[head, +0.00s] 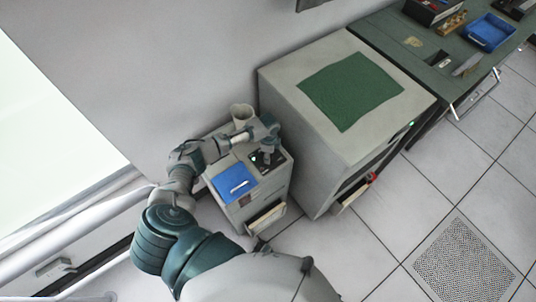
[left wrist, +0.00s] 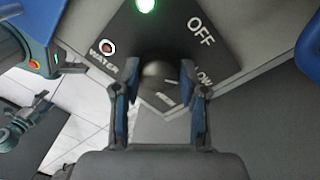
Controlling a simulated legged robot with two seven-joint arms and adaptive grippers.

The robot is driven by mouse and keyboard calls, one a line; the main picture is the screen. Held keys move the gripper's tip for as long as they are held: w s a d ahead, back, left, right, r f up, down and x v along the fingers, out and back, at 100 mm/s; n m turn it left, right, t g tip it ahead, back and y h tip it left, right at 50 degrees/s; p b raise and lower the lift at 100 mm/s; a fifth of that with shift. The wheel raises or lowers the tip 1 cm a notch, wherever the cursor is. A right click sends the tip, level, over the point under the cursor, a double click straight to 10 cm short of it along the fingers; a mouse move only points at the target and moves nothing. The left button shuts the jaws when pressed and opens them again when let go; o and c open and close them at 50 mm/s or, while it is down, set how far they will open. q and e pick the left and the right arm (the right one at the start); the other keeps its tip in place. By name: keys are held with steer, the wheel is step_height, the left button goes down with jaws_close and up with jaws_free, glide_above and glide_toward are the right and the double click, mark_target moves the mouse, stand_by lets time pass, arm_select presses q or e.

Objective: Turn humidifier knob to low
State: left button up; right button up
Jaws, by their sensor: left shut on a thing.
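The humidifier (head: 275,187) is a small grey cabinet by the wall in the head view, with a black control panel on top. In the left wrist view the panel (left wrist: 225,62) reads OFF at upper right, LOW at right and WATER at left; another label below the knob is partly hidden. The dark round knob (left wrist: 158,72) sits between my left fingers. My left gripper (left wrist: 160,88) is shut on the knob, a blue-padded finger on each side; it also shows over the panel in the head view (head: 266,156). I cannot tell where the knob points. My right gripper is out of view.
A blue patch (head: 233,184) and a pale cup-like container (head: 241,113) are on the cabinet top. A larger grey cabinet (head: 300,125) with a green mat (head: 350,90) stands close on the right.

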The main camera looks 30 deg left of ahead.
arm_select(q)
steer(key=shift+w+r, duration=0.1)
steer(key=shift+w, duration=0.05)
stand_by(0.4)
steer(key=o, duration=1.1)
steer(key=shift+o, duration=0.2)
step_height(320, 180, up, 12)
steer(key=shift+w+a, duration=0.25)
steer(key=shift+w, duration=0.1)
steer(key=shift+f, duration=0.2)
